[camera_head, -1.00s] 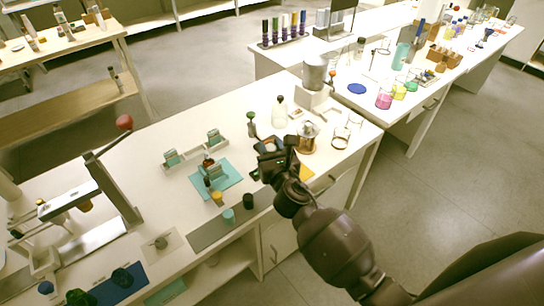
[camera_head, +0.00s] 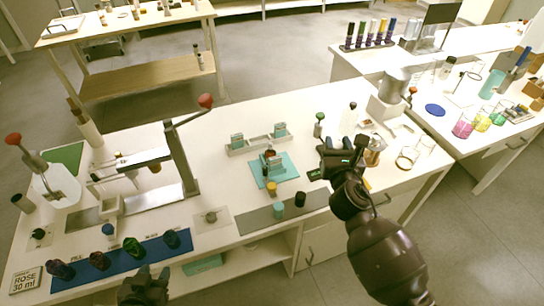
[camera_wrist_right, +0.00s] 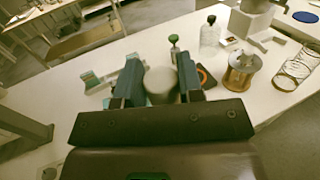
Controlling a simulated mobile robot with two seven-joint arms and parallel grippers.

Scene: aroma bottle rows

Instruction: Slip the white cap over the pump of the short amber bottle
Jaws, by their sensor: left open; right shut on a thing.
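My right gripper (camera_head: 340,152) is over the white table, to the right of the teal mat (camera_head: 291,176). In the right wrist view, its fingers are shut on a pale off-white cylinder (camera_wrist_right: 160,84), which looks like the white cap. The fingers hide this cylinder in the head view. A small dark amber-brown bottle (camera_head: 269,153) appears to stand at a teal holder (camera_head: 273,166) on the mat, too small to make out its pump. The held cap is apart from it. My left gripper (camera_head: 145,284) is open at the bottom edge, in front of the blue mat.
A white rack (camera_head: 257,145) with teal blocks stands behind the mat. A lever press (camera_head: 182,150) stands left.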

